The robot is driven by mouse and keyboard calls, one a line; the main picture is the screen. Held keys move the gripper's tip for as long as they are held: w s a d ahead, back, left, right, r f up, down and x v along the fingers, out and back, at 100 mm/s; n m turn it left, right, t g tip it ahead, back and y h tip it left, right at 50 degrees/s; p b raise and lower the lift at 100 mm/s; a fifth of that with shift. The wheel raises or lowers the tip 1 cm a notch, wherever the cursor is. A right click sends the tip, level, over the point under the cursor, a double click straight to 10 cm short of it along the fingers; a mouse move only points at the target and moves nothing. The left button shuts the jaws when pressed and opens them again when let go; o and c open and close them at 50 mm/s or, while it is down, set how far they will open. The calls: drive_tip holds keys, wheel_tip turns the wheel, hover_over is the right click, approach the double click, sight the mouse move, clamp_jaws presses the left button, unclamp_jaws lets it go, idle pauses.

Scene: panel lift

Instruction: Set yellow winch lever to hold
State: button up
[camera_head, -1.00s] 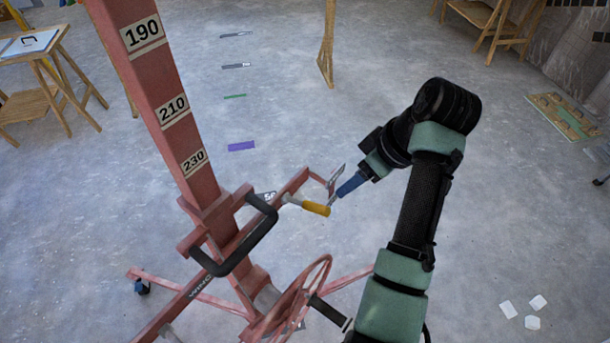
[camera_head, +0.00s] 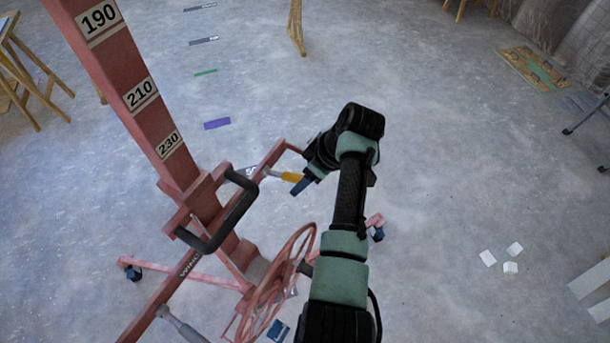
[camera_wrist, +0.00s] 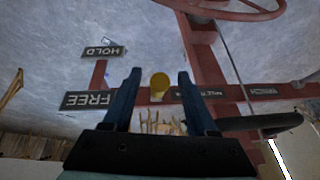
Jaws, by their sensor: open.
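The yellow winch lever (camera_head: 286,176) sticks out from the red panel lift (camera_head: 190,180) in the head view. In the wrist view, the lever's round yellow end (camera_wrist: 159,82) faces the camera, between the two blue fingers. My gripper (camera_wrist: 157,88) is open, with a finger on each side of the lever; I cannot tell whether either touches it. In the head view my gripper (camera_head: 299,187) is at the lever's tip, partly hidden by my arm. A FREE plate (camera_wrist: 90,99) is left of the lever, and a HOLD plate (camera_wrist: 104,51) is above it in the wrist view.
A red winch wheel (camera_head: 275,285) stands below the lever, close to my arm. A black handle (camera_head: 228,222) juts out left of the lever. White pieces (camera_head: 510,267) lie on the floor at right. Open floor surrounds the lift.

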drive_tip(key=shift+a+f, duration=0.1)
clamp_jaws()
idle(0.3)
idle(1.1)
